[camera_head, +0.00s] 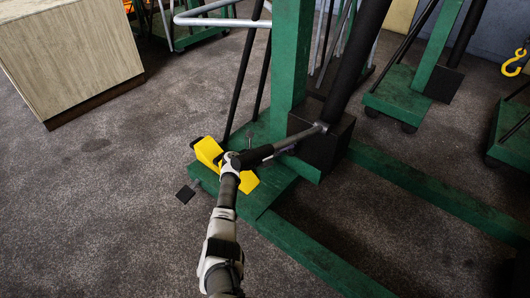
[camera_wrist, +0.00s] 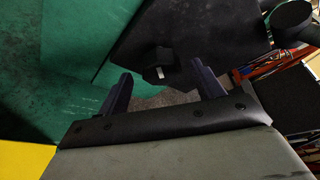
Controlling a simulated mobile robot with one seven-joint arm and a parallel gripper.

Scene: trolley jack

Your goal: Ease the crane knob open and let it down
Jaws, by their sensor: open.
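The green crane (camera_head: 290,60) stands on the floor with a black block (camera_head: 325,145) low on its post. In the wrist view, a small black knob (camera_wrist: 160,60) with a pale slot or bar shows against the dark face of the block (camera_wrist: 205,25). My gripper (camera_wrist: 161,70) is open, its two fingers apart, with the knob seen in the gap near the fingertips. I cannot tell whether either finger touches it. In the head view my arm reaches to the crane's base, and the fingers and knob cannot be made out there.
A grey lever (camera_head: 292,143) slopes up to the black ram (camera_head: 357,55). Yellow wedge-shaped parts (camera_head: 208,151) sit beside my wrist. Green base legs (camera_head: 430,187) run right and forward. A wooden cabinet (camera_head: 75,50) stands at left; the floor (camera_head: 100,220) between is clear.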

